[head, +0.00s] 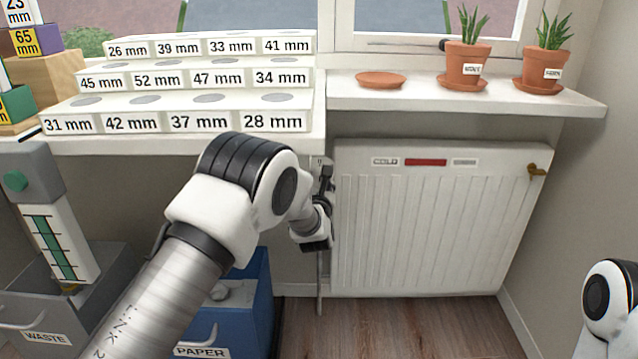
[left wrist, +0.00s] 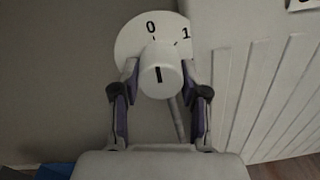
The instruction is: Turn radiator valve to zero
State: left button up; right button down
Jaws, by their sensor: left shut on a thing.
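The radiator valve knob (left wrist: 161,70) is a white cylinder in front of a round white dial plate (left wrist: 128,43) in the left wrist view. The plate shows the numbers 0 and 1, with 0 above the knob and 1 to its upper right. A short black bar on the knob's face stands nearly upright, roughly in line with 0. My left gripper (left wrist: 160,78) is shut on the knob, one finger on each side. In the head view my left gripper (head: 324,190) is at the radiator's left edge and the knob is not clearly visible. My right gripper is out of view.
The white radiator (head: 430,230) hangs under a sill (head: 460,100) with two potted plants and an empty saucer (head: 381,80). A stepped rack (head: 180,115) stands left. A blue paper bin (head: 262,300) and a grey waste bin (head: 50,300) are below. Floor before the radiator is clear.

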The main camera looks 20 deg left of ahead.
pick_arm(q)
jog(key=shift+f+n, duration=0.1)
jog(key=shift+n, duration=0.4)
jog(key=o, duration=1.1)
jog(key=shift+o, duration=0.2)
jog(key=v, duration=1.2)
